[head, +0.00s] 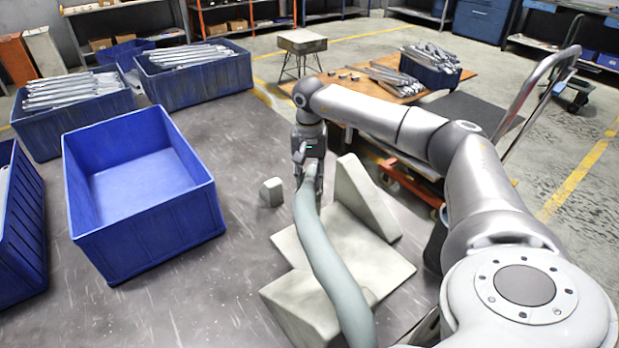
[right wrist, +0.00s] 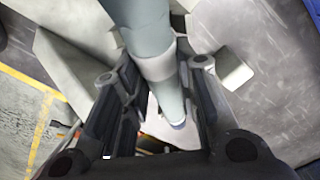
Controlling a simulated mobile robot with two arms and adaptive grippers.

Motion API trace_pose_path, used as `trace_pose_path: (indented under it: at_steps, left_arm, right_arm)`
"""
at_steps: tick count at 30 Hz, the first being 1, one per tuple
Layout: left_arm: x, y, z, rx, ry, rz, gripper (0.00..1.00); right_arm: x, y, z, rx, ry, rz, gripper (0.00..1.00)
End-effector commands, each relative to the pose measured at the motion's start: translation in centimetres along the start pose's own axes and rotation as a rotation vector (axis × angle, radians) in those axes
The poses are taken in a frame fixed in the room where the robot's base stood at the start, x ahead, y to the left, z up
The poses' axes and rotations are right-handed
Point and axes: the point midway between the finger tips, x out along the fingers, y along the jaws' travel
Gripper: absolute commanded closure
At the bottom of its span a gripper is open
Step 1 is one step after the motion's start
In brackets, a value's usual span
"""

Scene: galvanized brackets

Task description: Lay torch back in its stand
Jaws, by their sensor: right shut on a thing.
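The torch (head: 325,255) is a long, slightly curved grey-green tube. My right gripper (head: 311,178) is shut on its far end, and the tube runs from there toward the bottom of the head view. In the right wrist view the torch (right wrist: 150,45), with a paler band, passes between the two dark fingers of the gripper (right wrist: 155,95). The pale stand (head: 365,260) has a flat plate and two wedge-shaped uprights, one at the far right and one at the near left. The torch is over the stand in the picture; whether they touch I cannot tell. My left gripper is not in view.
A small pale block (head: 271,192) is on the grey table (head: 235,285) left of the gripper. An empty blue bin (head: 150,240) stands further left. Blue bins with metal brackets stand behind it. A wooden-topped cart (head: 400,90) is at the back right.

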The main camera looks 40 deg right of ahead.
Motion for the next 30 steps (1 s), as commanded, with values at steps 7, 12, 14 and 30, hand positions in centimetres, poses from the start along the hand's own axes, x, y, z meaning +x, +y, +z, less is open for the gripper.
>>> trace_pose_path:
  at_steps: [7,12,14,30]
  left_arm:
    - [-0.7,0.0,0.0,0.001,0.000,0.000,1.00]
    - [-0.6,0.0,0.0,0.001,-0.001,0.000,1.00]
    - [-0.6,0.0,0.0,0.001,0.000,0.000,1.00]
    - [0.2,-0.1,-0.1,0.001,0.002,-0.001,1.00]
  right_arm:
    - [1.1,0.0,0.0,0.000,0.002,-0.002,0.96]
    - [1.2,0.0,0.0,0.000,0.000,0.000,0.69]
    - [1.2,0.0,0.0,0.000,0.000,0.000,0.62]
    - [1.9,0.0,0.0,0.001,0.001,-0.001,0.50]
